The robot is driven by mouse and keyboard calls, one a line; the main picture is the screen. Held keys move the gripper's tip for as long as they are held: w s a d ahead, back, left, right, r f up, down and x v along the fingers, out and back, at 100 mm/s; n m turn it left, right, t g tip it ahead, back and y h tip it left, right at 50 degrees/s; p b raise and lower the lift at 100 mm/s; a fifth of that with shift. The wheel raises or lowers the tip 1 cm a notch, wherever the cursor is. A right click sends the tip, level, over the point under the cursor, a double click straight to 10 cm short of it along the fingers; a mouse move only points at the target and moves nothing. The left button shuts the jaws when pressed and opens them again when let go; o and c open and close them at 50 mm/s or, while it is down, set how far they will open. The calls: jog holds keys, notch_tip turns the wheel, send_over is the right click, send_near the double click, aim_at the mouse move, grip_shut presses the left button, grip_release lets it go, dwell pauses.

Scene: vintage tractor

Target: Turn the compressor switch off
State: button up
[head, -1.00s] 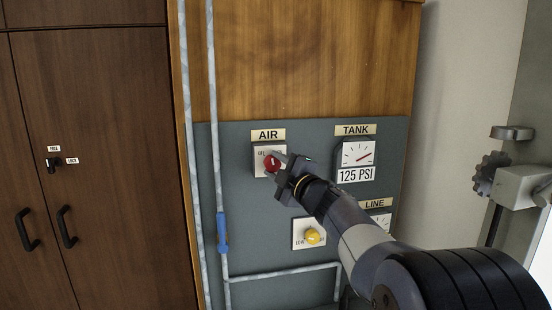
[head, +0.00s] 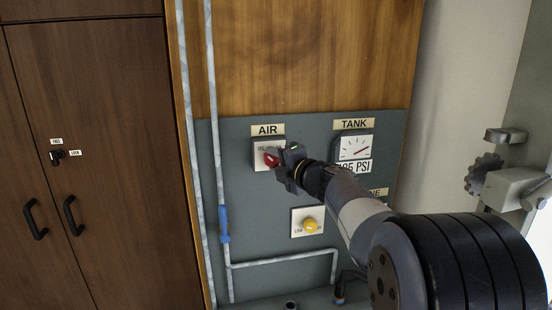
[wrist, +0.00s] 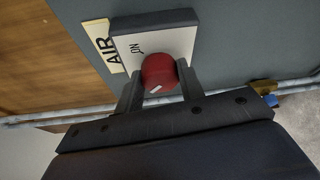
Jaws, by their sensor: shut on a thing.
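The compressor switch is a red round knob (head: 271,160) on a pale plate (head: 262,148) under an AIR label (head: 268,130) on the grey panel. In the wrist view the red knob (wrist: 159,72) sits between the two fingers of my gripper (wrist: 160,88), which is shut on it. A white mark shows on the knob's face. The word ON is readable on the plate (wrist: 165,45); the rest of its lettering is hidden. In the head view my gripper (head: 284,163) reaches the knob from the right and partly covers the plate.
A yellow knob (head: 310,225) is below right, near my arm. A TANK gauge (head: 355,148) is to the right. Grey pipes with a blue valve handle (head: 224,224) run down the left of the panel. A brown cabinet (head: 95,110) stands further left.

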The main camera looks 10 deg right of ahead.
dwell(0.3)
jog(key=o, duration=1)
jog(key=b+v, duration=0.2)
jog(key=v, duration=0.8)
jog(key=shift+s+d, duration=0.15)
jog(key=shift+s, duration=0.2)
jog(key=shift+w, duration=0.15)
jog(key=p+x, duration=0.2)
jog(key=x, duration=0.8)
jog(key=shift+w+a, duration=0.2)
jog(key=shift+w, duration=0.1)
jog(key=shift+s, duration=0.1)
